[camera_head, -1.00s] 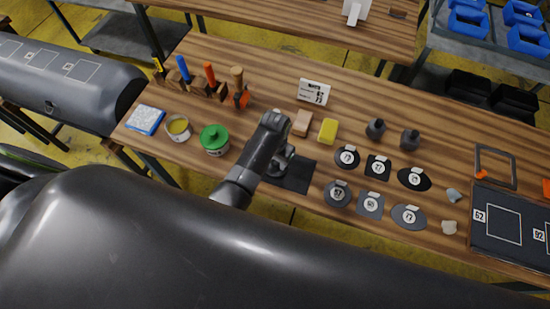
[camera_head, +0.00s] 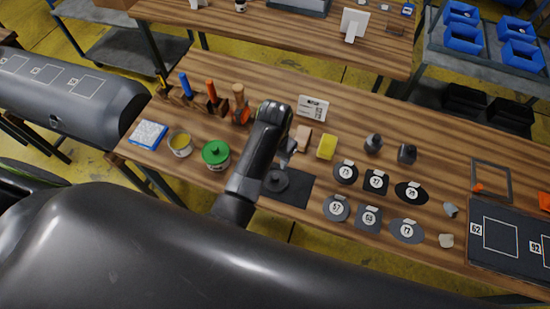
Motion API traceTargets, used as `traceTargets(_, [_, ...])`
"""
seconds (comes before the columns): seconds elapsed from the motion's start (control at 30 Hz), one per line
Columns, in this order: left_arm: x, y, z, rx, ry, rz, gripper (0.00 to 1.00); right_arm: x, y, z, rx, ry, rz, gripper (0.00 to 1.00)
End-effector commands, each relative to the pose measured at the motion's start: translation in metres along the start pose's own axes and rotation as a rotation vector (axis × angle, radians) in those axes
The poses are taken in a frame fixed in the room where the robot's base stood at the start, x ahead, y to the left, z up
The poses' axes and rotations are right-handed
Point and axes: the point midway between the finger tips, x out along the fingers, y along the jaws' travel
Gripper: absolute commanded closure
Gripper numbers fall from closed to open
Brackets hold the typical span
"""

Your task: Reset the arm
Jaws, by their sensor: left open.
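My left arm reaches over the wooden workbench (camera_head: 290,88), and its gripper (camera_head: 289,152) is partly hidden behind the dark wrist. The gripper is open; no object shows in it. It is above the bench, near the tan block (camera_head: 303,139) and the far edge of a black mat (camera_head: 293,190). A dark round piece with a knob (camera_head: 276,182) sits on the mat, apart from the gripper. My right gripper is not in view.
A green-lidded can (camera_head: 216,155), an open yellow tin (camera_head: 180,144) and a tool rack (camera_head: 203,101) stand left. A yellow sponge (camera_head: 327,147), dark weights (camera_head: 373,143) and several numbered patches (camera_head: 336,208) lie right. A large grey inflatable tube (camera_head: 200,250) fills the foreground.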

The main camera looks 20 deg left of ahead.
Motion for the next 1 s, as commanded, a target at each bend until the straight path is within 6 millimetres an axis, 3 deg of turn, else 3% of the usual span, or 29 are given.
traceTargets(0.4, [0.0, 0.0, 0.0, -0.001, 0.0, 0.0, 0.56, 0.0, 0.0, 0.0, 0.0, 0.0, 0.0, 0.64])
traceTargets(0.53, [0.003, -0.009, 0.011, -0.025, 0.01, -0.006, 0.56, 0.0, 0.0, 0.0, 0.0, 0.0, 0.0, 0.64])
traceTargets(0.67, [0.009, -0.034, 0.047, -0.098, 0.046, -0.026, 0.56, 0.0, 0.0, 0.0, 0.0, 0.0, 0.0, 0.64])
traceTargets(0.77, [0.009, -0.058, 0.089, -0.167, 0.089, -0.054, 0.56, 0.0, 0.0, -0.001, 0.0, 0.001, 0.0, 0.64])
traceTargets(0.9, [-0.004, -0.083, 0.148, -0.241, 0.153, -0.101, 0.56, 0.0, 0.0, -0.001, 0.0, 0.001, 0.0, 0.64])
traceTargets(1.0, [-0.017, -0.093, 0.18, -0.27, 0.191, -0.128, 0.56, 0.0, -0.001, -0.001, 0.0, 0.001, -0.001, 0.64])
